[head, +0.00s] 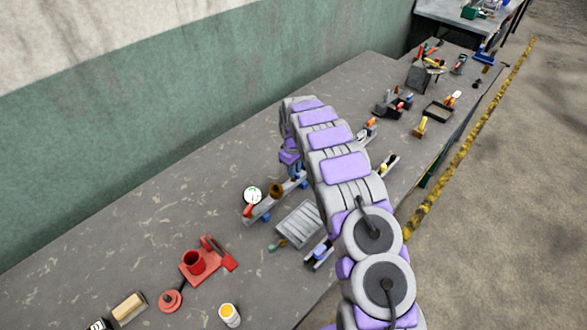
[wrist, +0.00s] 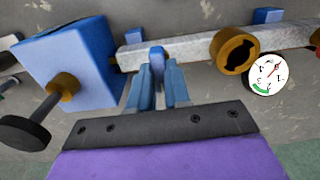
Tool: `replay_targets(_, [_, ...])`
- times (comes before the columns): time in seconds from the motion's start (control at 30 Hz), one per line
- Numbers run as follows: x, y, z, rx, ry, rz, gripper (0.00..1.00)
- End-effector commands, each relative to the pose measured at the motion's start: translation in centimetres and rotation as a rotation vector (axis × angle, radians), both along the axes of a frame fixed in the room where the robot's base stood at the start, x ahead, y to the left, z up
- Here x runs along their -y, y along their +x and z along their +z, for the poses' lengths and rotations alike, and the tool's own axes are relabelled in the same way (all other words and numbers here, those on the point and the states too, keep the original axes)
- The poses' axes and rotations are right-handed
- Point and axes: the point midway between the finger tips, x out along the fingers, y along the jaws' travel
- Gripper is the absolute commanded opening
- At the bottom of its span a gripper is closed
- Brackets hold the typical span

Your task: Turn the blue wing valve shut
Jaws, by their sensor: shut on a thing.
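In the wrist view, my gripper (wrist: 158,82) is shut on the blue wing valve (wrist: 157,57), whose upper part shows between the two blue-grey fingertips. The wing valve sits at the near side of a grey metal bar or pipe (wrist: 195,46). In the head view, my gripper (head: 292,168) points down over the pipe assembly (head: 262,208) on the bench; the arm hides the wing valve there.
A white round gauge (wrist: 268,73) and a brass ring fitting (wrist: 234,50) are right of the valve. A blue block (wrist: 78,58) with a dark knob (wrist: 24,132) stands left. Red parts (head: 195,262) lie on the grey bench (head: 120,235); its left stretch is mostly clear.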

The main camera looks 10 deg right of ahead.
Motion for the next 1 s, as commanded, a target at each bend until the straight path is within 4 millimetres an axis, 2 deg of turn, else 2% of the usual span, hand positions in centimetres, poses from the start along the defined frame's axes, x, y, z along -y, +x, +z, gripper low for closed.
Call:
replay_targets(0.37, [-0.02,0.26,0.29,0.009,-0.001,0.005,0.00])
replay_targets(0.4, [-0.02,0.26,0.29,0.009,-0.001,0.005,0.21])
replay_targets(0.63, [-0.01,0.12,0.17,0.005,0.000,0.004,0.43])
replay_targets(0.87, [0.00,0.05,0.15,0.003,0.000,0.003,0.43])
replay_targets(1.0, [-0.01,0.07,0.99,0.003,-0.001,0.003,0.43])
